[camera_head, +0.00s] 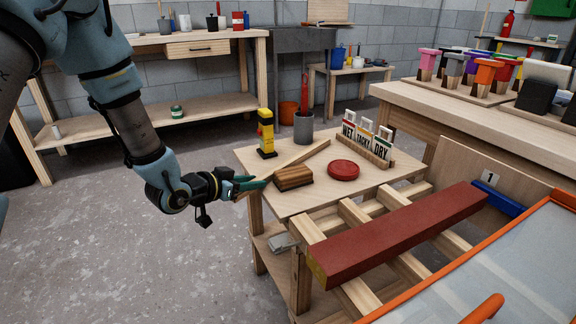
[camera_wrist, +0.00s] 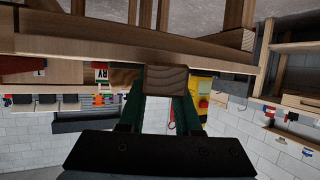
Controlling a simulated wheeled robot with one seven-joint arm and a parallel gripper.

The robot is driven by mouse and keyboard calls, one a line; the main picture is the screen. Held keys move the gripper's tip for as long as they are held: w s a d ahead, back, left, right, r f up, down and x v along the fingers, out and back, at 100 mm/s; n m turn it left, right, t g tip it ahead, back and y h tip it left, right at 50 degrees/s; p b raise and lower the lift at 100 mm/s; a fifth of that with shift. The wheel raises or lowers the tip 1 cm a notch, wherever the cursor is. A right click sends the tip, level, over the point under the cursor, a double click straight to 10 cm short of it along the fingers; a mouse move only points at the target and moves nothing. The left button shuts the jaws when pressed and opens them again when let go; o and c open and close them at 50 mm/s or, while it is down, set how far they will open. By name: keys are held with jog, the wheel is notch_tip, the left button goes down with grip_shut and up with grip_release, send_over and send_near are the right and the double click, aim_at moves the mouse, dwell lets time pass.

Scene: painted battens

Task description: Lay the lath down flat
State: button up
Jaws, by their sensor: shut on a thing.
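The lath (camera_head: 300,155) is a thin, pale wooden strip. In the head view it runs from my gripper at the left edge of the small table up and right past the grey pot. It looks flat or nearly flat over the tabletop; I cannot tell whether its whole length touches. My gripper (camera_head: 250,186) is shut on its near end, just off the table's left edge. In the wrist view the lath's end grain (camera_wrist: 166,80) sits between the green fingers of my gripper (camera_wrist: 160,105). The rest of the lath is hidden behind that end.
A red batten (camera_head: 400,235) lies across slats in front.

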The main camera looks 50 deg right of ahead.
grip_shut()
